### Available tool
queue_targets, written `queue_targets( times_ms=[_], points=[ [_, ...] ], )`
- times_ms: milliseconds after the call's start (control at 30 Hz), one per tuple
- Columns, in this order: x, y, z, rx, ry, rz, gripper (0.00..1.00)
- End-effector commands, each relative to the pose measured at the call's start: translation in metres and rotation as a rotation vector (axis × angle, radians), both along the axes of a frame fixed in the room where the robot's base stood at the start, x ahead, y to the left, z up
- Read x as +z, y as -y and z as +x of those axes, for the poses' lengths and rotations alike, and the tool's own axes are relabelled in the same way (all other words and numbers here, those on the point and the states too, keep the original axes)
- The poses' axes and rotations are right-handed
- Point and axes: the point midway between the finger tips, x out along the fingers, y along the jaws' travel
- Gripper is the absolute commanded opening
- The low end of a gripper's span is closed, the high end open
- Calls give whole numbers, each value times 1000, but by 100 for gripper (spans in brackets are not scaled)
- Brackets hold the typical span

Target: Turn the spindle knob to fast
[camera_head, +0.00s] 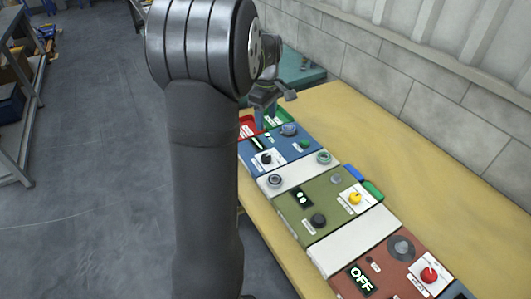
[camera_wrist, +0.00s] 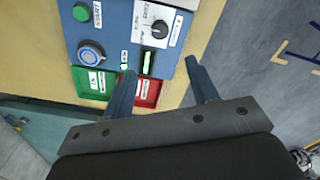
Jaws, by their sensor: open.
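A black knob (camera_wrist: 160,28) on a white plate on the blue panel shows in the wrist view, with labels around it too small to read surely. I cannot tell if it is the spindle knob. It also shows in the head view (camera_head: 266,158). My gripper (camera_wrist: 160,70) is open and empty, its fingers apart near the panel's edge, with the knob beyond the fingertips. In the head view my gripper (camera_head: 266,112) hangs over the far end of the panel row, partly hidden by my arm. Another black knob (camera_head: 318,220) sits on the green panel.
The blue panel also has a green button (camera_wrist: 82,12), a blue round control (camera_wrist: 91,53) and a lit strip (camera_wrist: 148,64). Red (camera_wrist: 147,92) and green (camera_wrist: 95,82) trays lie beside it. Yellow (camera_head: 355,198) and red (camera_head: 429,275) controls stand nearer. The tabletop on the right is clear.

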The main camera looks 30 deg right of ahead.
Motion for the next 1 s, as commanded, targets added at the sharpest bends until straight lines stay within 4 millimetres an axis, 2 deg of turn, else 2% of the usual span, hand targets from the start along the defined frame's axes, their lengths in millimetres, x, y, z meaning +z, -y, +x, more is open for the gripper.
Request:
queue_targets(
  times_ms=[400,600,800,1000],
  points=[
    [-90,-1,-1,-3,-4,4,54],
    [-129,0,-1,-3,-3,1,54],
    [-152,0,0,-4,-2,1,54],
    [-158,0,0,-4,0,-1,54]
  ],
)
